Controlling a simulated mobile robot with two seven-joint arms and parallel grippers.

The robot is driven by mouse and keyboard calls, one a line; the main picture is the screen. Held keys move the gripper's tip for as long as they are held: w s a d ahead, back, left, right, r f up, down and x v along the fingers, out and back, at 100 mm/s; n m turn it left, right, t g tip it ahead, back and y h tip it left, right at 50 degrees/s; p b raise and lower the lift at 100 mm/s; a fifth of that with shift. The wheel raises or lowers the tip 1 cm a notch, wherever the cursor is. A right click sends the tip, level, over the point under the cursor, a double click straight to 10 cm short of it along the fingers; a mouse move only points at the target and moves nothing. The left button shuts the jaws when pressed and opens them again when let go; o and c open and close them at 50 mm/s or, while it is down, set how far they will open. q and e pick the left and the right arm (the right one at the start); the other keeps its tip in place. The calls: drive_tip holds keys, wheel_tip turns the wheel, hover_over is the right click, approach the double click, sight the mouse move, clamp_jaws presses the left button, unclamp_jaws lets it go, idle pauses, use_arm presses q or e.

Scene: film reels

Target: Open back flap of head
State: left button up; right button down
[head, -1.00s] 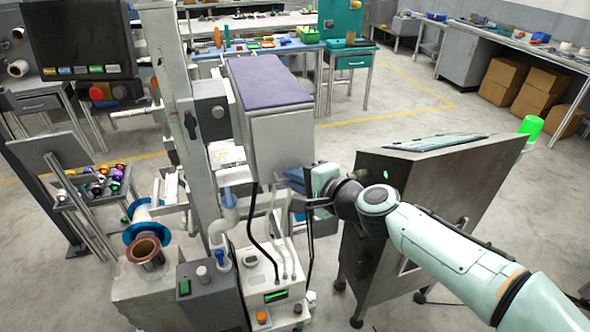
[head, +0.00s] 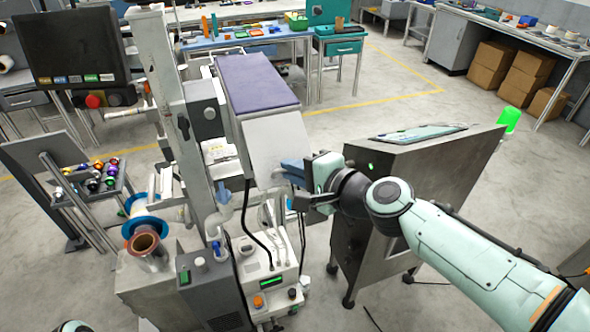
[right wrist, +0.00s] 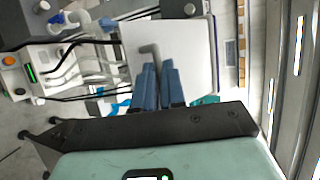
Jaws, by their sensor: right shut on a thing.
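The head (head: 262,85) is a grey box with a purple top, held on a tall column. Its back flap (head: 275,142) is a pale panel on the end facing me, tilted with its lower edge out from the box. In the right wrist view the flap (right wrist: 190,60) is a white plate with a grey bent handle (right wrist: 150,52). My right gripper (head: 290,168) is at the flap's lower edge. Its blue fingers (right wrist: 158,72) are shut on the handle, whose lower part they hide. My left gripper is out of view.
A grey metal cabinet (head: 430,165) stands right of the flap, close to my right arm. Below the head is a white machine (head: 265,265) with cables and tubes. Reels (head: 147,243) and a tray of coloured spools (head: 100,185) are left. Open floor lies behind the cabinet.

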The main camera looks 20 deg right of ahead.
drive_tip(key=shift+w+d+r, duration=0.1)
drive_tip(key=shift+r, duration=0.55)
drive_tip(key=c, duration=1.6)
unclamp_jaws()
drive_tip(key=o, duration=0.4)
drive_tip(key=shift+w+f, duration=0.1)
drive_tip(key=shift+w, duration=0.15)
drive_tip(key=shift+w+f, duration=0.1)
drive_tip(key=shift+w, duration=0.05)
drive_tip(key=v, duration=1.3)
drive_tip(key=shift+s+b, duration=0.3)
drive_tip(key=shift+s, duration=0.1)
drive_tip(key=shift+w, duration=0.1)
